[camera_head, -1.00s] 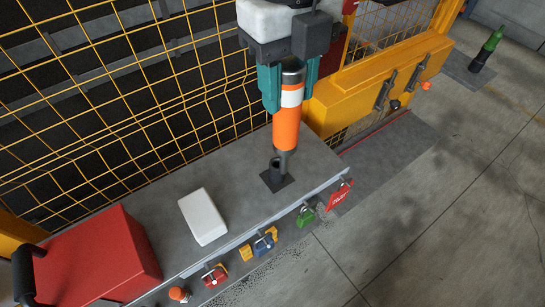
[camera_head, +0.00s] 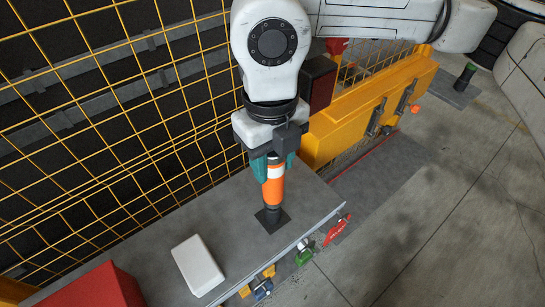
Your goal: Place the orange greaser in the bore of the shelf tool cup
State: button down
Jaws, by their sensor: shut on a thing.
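The orange greaser (camera_head: 273,190), with a white band, hangs roughly upright in my gripper (camera_head: 273,168). The teal fingers are shut around its upper part. The tool cup (camera_head: 271,219) is a dark cup on a square base, standing on the grey shelf directly below the greaser. The greaser's lower end meets the top of the cup in the picture. The bore is hidden, so I cannot tell how deep the lower end sits in it.
A white block (camera_head: 197,264) and a red box (camera_head: 95,288) stand on the grey shelf (camera_head: 225,225) to the left. Coloured padlocks (camera_head: 304,254) hang along its front edge. A yellow wire fence (camera_head: 100,130) rises behind. The shelf around the cup is clear.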

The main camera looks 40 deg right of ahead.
jog(key=shift+f, duration=0.25)
jog(key=c, duration=0.6)
grip_release()
jog(key=shift+c, duration=0.2)
notch_tip(320, 180, up, 12)
jog(key=shift+w+b, duration=0.15)
jog(key=shift+b, duration=0.65)
